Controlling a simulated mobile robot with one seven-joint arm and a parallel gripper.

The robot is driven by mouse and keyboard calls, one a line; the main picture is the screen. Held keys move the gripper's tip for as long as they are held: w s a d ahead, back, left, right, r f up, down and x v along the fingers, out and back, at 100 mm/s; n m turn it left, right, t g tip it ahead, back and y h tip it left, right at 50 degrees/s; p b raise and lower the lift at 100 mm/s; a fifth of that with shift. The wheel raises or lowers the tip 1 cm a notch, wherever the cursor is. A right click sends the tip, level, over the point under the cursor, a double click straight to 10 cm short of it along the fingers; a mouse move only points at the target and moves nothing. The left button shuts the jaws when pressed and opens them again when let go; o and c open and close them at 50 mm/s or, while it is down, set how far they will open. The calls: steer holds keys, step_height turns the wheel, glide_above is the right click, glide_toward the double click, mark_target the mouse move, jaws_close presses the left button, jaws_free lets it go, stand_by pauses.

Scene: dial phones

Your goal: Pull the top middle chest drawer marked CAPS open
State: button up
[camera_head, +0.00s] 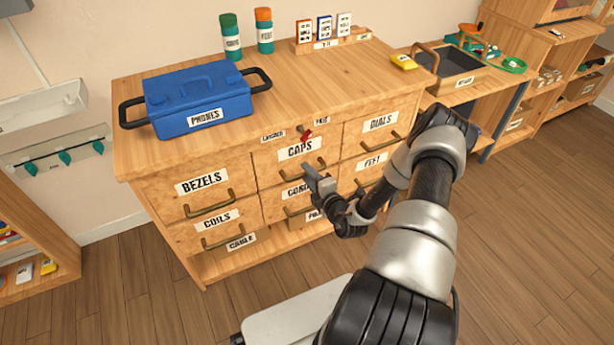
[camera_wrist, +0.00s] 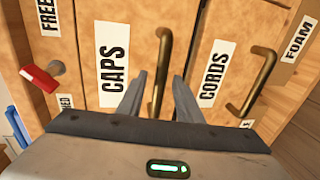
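The CAPS drawer (camera_head: 284,163) is the top middle drawer of a wooden chest, and its front looks flush with its neighbours. In the wrist view its white CAPS label (camera_wrist: 112,77) and upright-looking brass handle (camera_wrist: 161,60) show clearly. My gripper (camera_head: 309,172) is in front of this drawer and partly hides its handle in the head view. In the wrist view my gripper (camera_wrist: 159,85) is open, with one finger on each side of the handle. A small gap shows on both sides, and I cannot tell how deep the handle sits between the fingers.
A red-tipped lever (camera_head: 306,135) sits above CAPS between two small labels, one reading FREE (camera_wrist: 47,15); its setting is unclear. The CORDS drawer (camera_wrist: 205,105) is just below. A blue PHONES box (camera_head: 197,98) stands on the chest. Floor in front is clear.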

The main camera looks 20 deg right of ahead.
steer(key=shift+w, duration=0.55)
jaws_close()
steer(key=shift+s, duration=0.1)
steer(key=f+p+v, duration=0.2)
steer(key=f+v, duration=0.1)
steer(key=v, duration=1.1)
steer(key=s+f+p+v, duration=0.1)
steer(key=f+p+v, duration=0.1)
steer(key=v, duration=1.2)
steer(key=shift+s+f, duration=0.3)
steer(key=shift+f, duration=0.15)
jaws_free()
